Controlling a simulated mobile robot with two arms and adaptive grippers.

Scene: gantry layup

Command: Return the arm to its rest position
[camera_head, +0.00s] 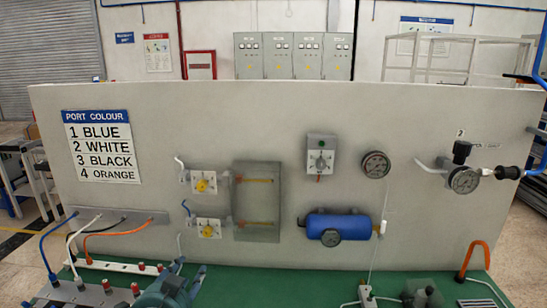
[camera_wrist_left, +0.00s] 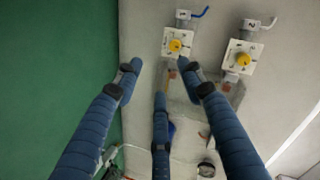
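My left gripper (camera_head: 187,270) shows at the bottom of the head view, low in front of the grey panel (camera_head: 110,215) and over the green bench top. In the left wrist view my left gripper (camera_wrist_left: 158,75) has its blue fingers with dark pads spread apart, with nothing held between them. Beyond the fingers are two white valve plates with yellow knobs, the upper valve (camera_head: 204,183) and the lower valve (camera_head: 209,229). My right gripper does not show in either view.
The panel carries a blue tank (camera_head: 338,226), a round gauge (camera_head: 375,164) and a port colour sign (camera_head: 101,147). Coloured hoses (camera_head: 120,231) hang at the left. A grey-green device (camera_head: 424,295) stands at the front right. The green bench top (camera_head: 300,285) is bare in the middle.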

